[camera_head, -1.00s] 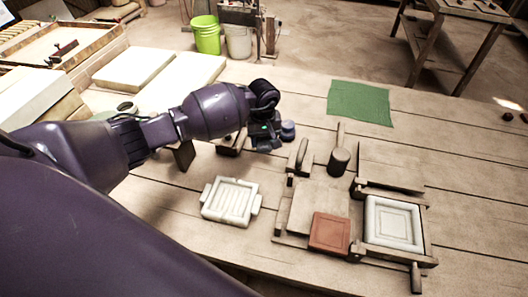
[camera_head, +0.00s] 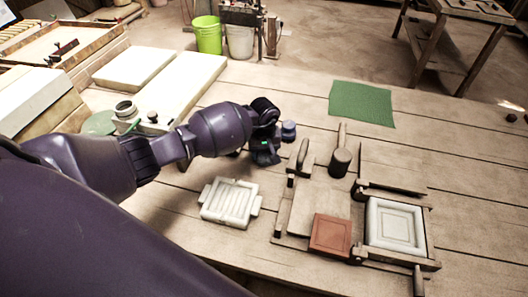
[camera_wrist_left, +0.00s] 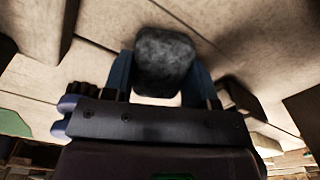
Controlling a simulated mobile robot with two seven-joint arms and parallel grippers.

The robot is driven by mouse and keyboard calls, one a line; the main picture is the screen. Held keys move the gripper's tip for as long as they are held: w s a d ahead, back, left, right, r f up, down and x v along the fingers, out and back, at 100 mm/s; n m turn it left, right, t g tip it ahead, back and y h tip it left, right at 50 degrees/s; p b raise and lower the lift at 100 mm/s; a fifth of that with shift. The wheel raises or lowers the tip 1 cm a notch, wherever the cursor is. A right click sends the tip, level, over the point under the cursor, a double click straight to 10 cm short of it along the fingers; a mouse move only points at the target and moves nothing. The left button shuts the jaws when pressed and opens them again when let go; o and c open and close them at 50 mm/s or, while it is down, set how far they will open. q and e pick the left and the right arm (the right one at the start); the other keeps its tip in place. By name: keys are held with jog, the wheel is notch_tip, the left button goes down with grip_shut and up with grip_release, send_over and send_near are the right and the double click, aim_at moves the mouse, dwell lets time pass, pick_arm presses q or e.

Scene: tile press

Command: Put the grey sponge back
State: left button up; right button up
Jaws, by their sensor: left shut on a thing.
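The grey sponge (camera_wrist_left: 165,60) is a dark mottled block in the left wrist view, held between the two blue fingers of my left gripper (camera_wrist_left: 165,75). The gripper is shut on it. In the head view my left gripper (camera_head: 264,155) is over the wooden table, behind the white ribbed tray (camera_head: 230,202) and left of the wooden press. I cannot make out the sponge in the head view; the gripper and wrist hide it. My right gripper is not in view.
The press frame holds a white square mould (camera_head: 395,227) and a red-brown tile (camera_head: 330,234). A mallet (camera_head: 340,160) lies behind them. A green cloth (camera_head: 361,104) lies at the back. A jar (camera_head: 126,113) and pale slabs (camera_head: 180,91) are at left.

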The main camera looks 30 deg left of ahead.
aim_at(263, 153)
pick_arm(q)
jog(key=o, duration=0.8)
jog(key=shift+o, duration=0.2)
jog(key=shift+r, duration=0.25)
notch_tip(263, 153, up, 12)
jog(key=p, duration=0.1)
jog(key=shift+f, duration=0.15)
jog(key=shift+s, duration=0.1)
